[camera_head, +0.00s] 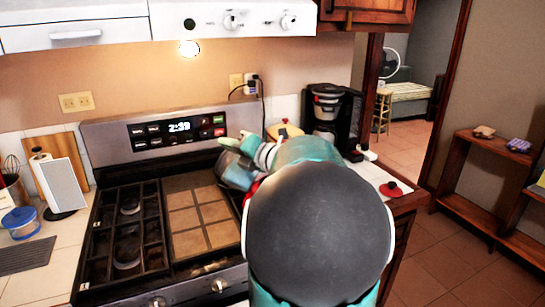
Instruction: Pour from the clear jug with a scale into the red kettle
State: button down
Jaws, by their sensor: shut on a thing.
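The clear jug (236,171) is a greyish see-through vessel, tilted over the right part of the stove. My gripper (243,144) is shut on it at its upper side. My teal and dark arm fills the lower middle and hides part of the jug. A strip of red (252,188) shows just below the jug, beside my arm. It may be the red kettle, but most of it is hidden. I cannot make out the jug's scale, its contents or any stream.
The stove's left grates (128,236) and middle griddle (190,220) are bare. A black coffee maker (330,118) stands behind right. A small red thing (391,188) lies on the right counter. A blue-lidded container (21,222) and a paper towel roll (60,183) stand left.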

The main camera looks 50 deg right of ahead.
jog(key=shift+d+r+m, duration=0.3)
jog(key=shift+r+m, duration=0.1)
jog(key=shift+r, duration=0.05)
dwell(0.7)
